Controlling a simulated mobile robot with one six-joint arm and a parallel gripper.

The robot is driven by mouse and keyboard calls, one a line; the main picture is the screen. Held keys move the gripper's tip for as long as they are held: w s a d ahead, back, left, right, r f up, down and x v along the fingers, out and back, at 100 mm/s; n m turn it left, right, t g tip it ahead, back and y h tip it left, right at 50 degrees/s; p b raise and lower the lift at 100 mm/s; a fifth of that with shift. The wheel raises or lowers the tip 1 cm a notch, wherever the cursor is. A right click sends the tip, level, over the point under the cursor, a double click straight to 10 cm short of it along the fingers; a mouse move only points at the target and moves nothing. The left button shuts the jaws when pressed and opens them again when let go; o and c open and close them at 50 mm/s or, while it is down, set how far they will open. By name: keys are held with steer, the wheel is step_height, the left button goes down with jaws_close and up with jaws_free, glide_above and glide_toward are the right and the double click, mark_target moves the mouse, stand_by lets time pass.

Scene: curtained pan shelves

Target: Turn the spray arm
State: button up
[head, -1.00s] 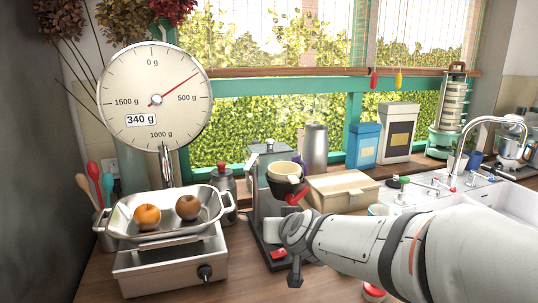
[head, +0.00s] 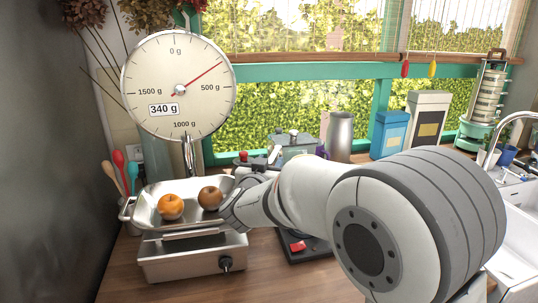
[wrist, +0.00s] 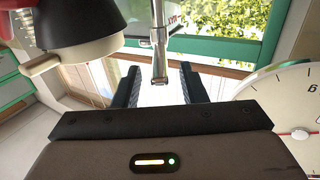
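The spray arm (wrist: 158,35) is a thin metal tube with a bent end, near the middle of the wrist view. My gripper (wrist: 161,72) is open, with one dark finger on each side of the tube's end. I cannot tell whether either finger touches it. In the head view, my arm hides most of the coffee maker. Its water tank (head: 295,148) shows above my arm and its black base (head: 305,250) below. A dark filter holder (wrist: 70,20) with a cream rim is close by at the upper left of the wrist view.
A dial scale (head: 178,130) stands at the left, its pan (head: 155,212) holding an orange (head: 171,207) and a brown fruit (head: 210,198). A steel cylinder (head: 340,138) and blue box (head: 389,135) stand by the window. The counter's front left (head: 115,275) is clear.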

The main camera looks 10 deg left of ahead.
mark_target(272, 156)
steer(key=shift+w+d, duration=0.1)
steer(key=shift+w, duration=1.6)
jaws_close()
